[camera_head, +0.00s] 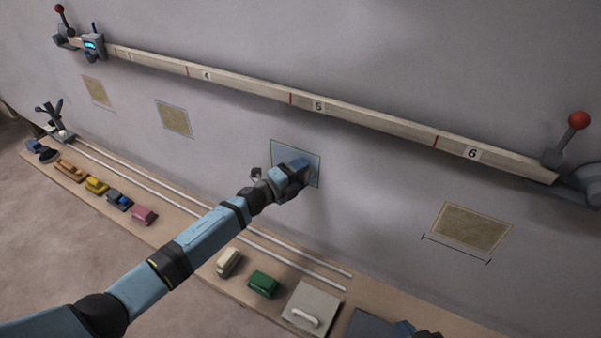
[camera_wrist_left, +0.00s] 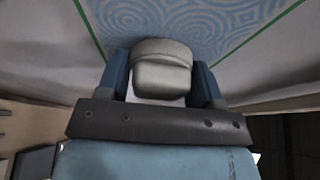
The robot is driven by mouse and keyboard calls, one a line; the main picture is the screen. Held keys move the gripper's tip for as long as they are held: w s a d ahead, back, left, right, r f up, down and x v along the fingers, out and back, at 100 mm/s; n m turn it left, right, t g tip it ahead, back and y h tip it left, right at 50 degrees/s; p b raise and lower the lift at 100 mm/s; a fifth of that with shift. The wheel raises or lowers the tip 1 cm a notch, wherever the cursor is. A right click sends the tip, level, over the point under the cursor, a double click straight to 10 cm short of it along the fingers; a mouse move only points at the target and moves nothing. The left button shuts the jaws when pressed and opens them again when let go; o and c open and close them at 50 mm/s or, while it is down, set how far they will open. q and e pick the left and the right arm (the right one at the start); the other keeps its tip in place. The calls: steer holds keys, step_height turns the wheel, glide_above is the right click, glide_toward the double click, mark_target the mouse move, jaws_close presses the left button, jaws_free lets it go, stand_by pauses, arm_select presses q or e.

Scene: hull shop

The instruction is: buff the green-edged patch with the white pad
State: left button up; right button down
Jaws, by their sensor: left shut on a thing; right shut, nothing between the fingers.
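The green-edged patch (camera_head: 283,150) is on the wall below the 5 on the rail. Its face is pale blue; in the left wrist view the patch (camera_wrist_left: 225,28) shows swirl marks and a green edge line. My left gripper (camera_head: 297,176) is in front of its lower part and hides some of it. In the left wrist view the gripper is shut on the white pad (camera_wrist_left: 162,76), whose far end is at the patch; firm contact cannot be told. My right gripper (camera_head: 410,329) shows only partly at the bottom edge, shut and empty.
A rail (camera_head: 350,113) with red-knobbed levers runs above the patches. Other patches (camera_head: 174,119) are tan. The bench (camera_head: 190,243) below holds several coloured blocks, a cream block (camera_head: 229,262), a green block (camera_head: 263,284), white rods and a handled plate (camera_head: 313,300).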

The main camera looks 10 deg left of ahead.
arm_select(q)
step_height(320, 180, down, 7)
steer(key=b, duration=0.5)
steer(key=shift+b, duration=0.3)
steer(key=o, duration=0.4)
steer(key=shift+r, duration=0.15)
steer(key=shift+c, duration=0.2)
steer(key=c, duration=0.4)
steer(key=shift+o, duration=0.2)
steer(key=shift+s, duration=0.15)
steer(key=shift+s+p, duration=0.1)
steer(key=shift+p, duration=0.25)
steer(key=shift+s+a, duration=0.2)
steer(key=shift+s, duration=0.1)
steer(key=p, duration=0.2)
glide_toward(309, 187)
steer(key=shift+s+d+r, duration=0.1)
steer(key=shift+s+d, duration=0.05)
steer(key=shift+d, duration=0.45)
steer(key=shift+s+d, duration=0.15)
steer(key=shift+d, duration=0.45)
